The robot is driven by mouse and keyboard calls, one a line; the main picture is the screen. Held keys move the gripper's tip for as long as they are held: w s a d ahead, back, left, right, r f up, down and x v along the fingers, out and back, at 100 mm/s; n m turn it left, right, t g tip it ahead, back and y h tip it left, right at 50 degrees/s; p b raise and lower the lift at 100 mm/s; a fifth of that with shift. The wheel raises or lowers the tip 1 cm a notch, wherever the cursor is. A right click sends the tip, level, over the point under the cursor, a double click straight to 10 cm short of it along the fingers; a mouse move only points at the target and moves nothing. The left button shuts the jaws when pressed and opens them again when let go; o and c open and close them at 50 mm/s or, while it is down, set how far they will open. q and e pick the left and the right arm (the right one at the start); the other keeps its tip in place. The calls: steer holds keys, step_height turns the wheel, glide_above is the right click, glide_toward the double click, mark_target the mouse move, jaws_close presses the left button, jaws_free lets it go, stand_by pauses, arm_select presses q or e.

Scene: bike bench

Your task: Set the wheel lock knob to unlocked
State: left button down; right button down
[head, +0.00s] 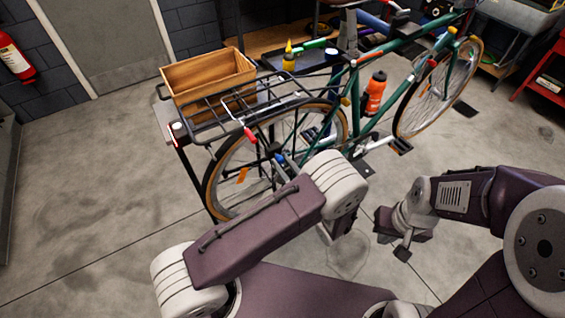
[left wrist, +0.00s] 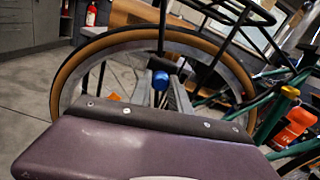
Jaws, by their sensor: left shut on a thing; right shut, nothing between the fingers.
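The wheel lock knob (head: 280,158) appears to be the small blue piece beside the rear wheel (head: 209,180); a dark part adjoins it. In the left wrist view the blue knob (left wrist: 160,80) sits between the ends of my left gripper's two grey fingers (left wrist: 161,92), in front of the wheel. My left gripper (head: 285,163) is shut on the knob; the arm hides much of it in the head view. Whether the knob stands at locked or unlocked cannot be read. My right gripper (head: 403,252) is shut and empty, low over the floor, right of my left arm.
The green bicycle (head: 378,105) stands behind my arms. A black rack (head: 265,97) with a wooden crate (head: 205,88) is over the rear wheel. An orange bottle (head: 374,95) is on the frame. A red-tipped lever (head: 250,135) is near the knob. The left floor is clear.

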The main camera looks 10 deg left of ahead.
mark_target(282, 162)
arm_select(q)
steer(key=v, duration=0.5)
steer(key=shift+s+d, duration=0.1)
steer(key=shift+d, duration=0.05)
steer(key=c, duration=1.2)
jaws_free()
steer(key=shift+s, duration=0.1)
